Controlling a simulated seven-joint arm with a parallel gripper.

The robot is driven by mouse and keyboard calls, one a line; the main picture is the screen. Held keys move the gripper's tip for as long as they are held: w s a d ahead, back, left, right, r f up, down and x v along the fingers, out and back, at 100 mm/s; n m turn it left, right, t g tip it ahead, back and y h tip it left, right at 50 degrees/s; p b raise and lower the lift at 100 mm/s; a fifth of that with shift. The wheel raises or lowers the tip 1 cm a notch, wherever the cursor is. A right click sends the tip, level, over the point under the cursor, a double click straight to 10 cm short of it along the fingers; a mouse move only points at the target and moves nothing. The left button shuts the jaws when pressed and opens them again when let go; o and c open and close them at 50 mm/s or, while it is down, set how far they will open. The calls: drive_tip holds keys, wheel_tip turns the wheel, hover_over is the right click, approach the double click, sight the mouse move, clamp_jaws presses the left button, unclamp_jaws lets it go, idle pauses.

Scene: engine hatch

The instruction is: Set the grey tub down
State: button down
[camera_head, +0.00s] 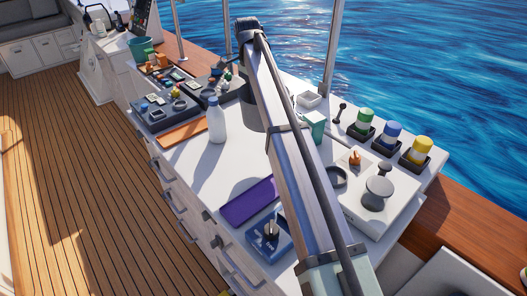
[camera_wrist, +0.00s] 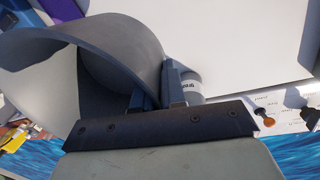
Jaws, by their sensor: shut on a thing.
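The grey tub (camera_wrist: 118,38) fills the upper left of the wrist view, with its curved wall and open inside showing. My gripper (camera_wrist: 155,88) is shut on the tub's wall, one finger on each side. In the head view a grey part of what looks like the tub (camera_head: 252,118) shows beside my arm, above the white counter (camera_head: 190,180). My arm hides the rest of it and the gripper there. I cannot tell whether the tub's base touches the counter.
A white bottle (camera_head: 216,120) stands to the left. A purple mat (camera_head: 248,201) and a blue box (camera_head: 268,238) lie nearer. A green cup (camera_head: 315,125) and green, blue and yellow-lidded jars (camera_head: 392,135) stand right. The counter between bottle and mat is clear.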

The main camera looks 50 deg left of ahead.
drive_tip(key=shift+f, duration=6.15)
drive_tip(key=shift+f, duration=0.15)
drive_tip(key=c, duration=1.6)
unclamp_jaws()
drive_tip(key=shift+c, duration=0.2)
drive_tip(key=o, duration=0.4)
drive_tip(key=shift+o, duration=0.2)
wheel_tip(320, 180, up, 12)
drive_tip(key=a, duration=0.1)
drive_tip(key=shift+w+a, duration=0.2)
drive_tip(key=shift+a, duration=0.15)
